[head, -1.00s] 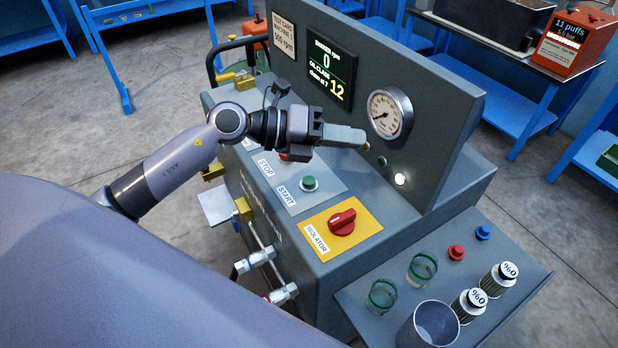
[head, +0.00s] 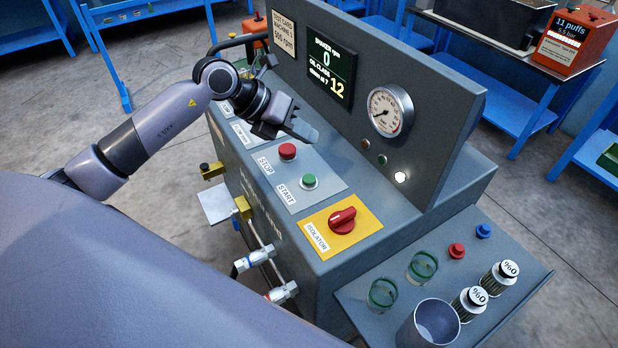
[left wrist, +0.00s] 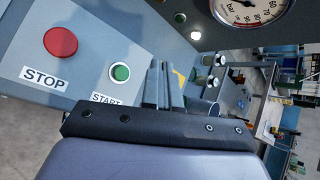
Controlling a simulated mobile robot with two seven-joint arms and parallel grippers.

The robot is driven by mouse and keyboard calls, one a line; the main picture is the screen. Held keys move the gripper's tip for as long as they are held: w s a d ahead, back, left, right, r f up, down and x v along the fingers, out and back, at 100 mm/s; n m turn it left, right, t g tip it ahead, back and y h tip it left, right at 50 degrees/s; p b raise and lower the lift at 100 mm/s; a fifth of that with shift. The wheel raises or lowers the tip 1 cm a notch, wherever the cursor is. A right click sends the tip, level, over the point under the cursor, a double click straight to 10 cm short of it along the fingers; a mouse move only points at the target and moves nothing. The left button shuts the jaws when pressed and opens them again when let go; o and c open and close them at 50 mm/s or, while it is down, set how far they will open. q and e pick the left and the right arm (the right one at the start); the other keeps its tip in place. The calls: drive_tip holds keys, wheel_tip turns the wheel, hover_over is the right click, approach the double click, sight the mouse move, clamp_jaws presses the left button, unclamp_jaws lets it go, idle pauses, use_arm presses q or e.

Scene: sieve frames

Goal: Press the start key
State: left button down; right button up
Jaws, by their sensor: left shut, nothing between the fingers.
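The green start key (head: 309,181) sits on the grey plate of the sloping panel, with the START label (head: 285,194) beside it. It also shows in the left wrist view (left wrist: 120,72), left of my fingers. My left gripper (head: 312,137) is shut and empty. It is above the panel, up and behind the start key in the head view, apart from it. The red stop key (head: 287,151) is close below the gripper in the head view and shows at upper left in the left wrist view (left wrist: 60,42). My right gripper is not in view.
The red isolator knob (head: 342,220) stands on a yellow plate right of the start key. The upright panel with the display (head: 331,75) and pressure gauge (head: 390,111) rises behind. A side shelf (head: 505,290) holds jars, a cup and filters.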

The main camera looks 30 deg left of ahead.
use_arm(q)
drive_tip(key=b, duration=0.5)
hover_over(304, 178)
wheel_tip(304, 178, down, 7)
drive_tip(key=shift+f, duration=0.1)
drive_tip(key=shift+f+b, duration=0.35)
drive_tip(key=shift+f, duration=0.2)
drive_tip(key=shift+f, duration=0.1)
idle(1.1)
drive_tip(key=shift+f+b, duration=0.3)
drive_tip(key=shift+f+b, duration=0.35)
drive_tip(key=shift+f, duration=0.2)
idle(0.6)
idle(0.3)
drive_tip(key=shift+r+p, duration=0.75)
drive_tip(key=shift+r, duration=0.2)
